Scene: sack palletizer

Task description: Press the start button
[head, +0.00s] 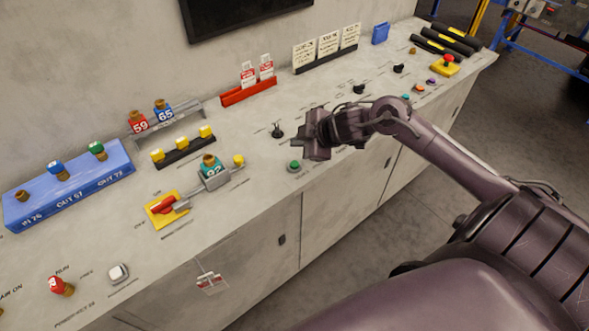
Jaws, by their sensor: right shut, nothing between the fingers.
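A round green button (294,166) sits on the grey console top (250,205) near its front edge, left of the middle. Its label is too small to read, so I cannot confirm that it is the start button. My right gripper (317,147) is shut and empty, just above and to the right of this button in the picture. I see a small gap between them in the picture and cannot tell the height. A teal button (406,97) sits farther right along the console. My left gripper is not in view.
A black selector switch (277,131) stands left of my right gripper. A red emergency button (447,62) is at far right. A wall rises behind.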

